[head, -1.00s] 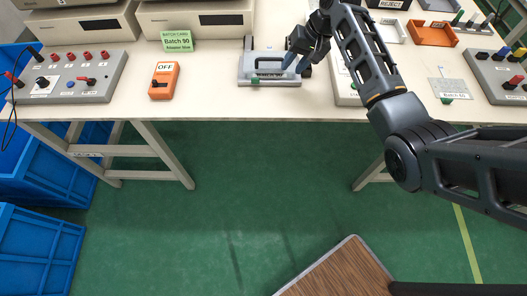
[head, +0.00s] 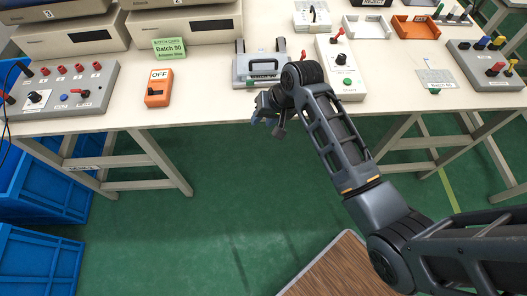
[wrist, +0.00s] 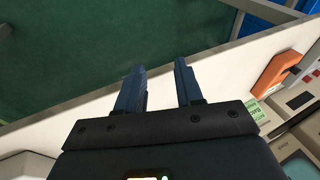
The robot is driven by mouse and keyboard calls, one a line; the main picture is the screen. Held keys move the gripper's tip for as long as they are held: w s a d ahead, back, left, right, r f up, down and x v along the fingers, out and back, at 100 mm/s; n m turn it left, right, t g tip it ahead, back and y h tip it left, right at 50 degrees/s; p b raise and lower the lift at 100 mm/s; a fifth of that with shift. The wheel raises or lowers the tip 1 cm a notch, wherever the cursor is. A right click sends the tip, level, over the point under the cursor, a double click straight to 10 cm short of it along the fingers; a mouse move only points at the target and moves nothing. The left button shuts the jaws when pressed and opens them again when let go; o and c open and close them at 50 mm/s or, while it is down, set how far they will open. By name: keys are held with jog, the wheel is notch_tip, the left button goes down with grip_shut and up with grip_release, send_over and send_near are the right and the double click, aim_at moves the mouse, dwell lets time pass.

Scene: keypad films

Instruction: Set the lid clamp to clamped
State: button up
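A grey device (head: 262,67) with a flat lid and a dark bar handle sits near the table's front edge, in the middle of the head view. A small green part shows at its front edge. I cannot tell which part is the lid clamp or how it is set. My gripper (head: 268,117) is just in front of the device, by the table's front edge, apart from it. In the wrist view my gripper (wrist: 159,68) has its two blue fingers apart with nothing between them. The device is not clearly visible there.
An orange box marked OFF (head: 159,88) lies left of the device, and a white panel with a red-topped lever and green button (head: 347,82) stands close on its right. A grey switch panel (head: 70,88) is at far left. Floor in front is mostly clear.

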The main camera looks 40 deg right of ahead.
jog(key=s+a+f+t+h, duration=0.1)
jog(key=s+a+f, duration=0.1)
jog(key=s+a, duration=0.3)
jog(key=s, duration=0.2)
jog(key=shift+s+f+t, duration=0.3)
jog(key=shift+s, duration=0.05)
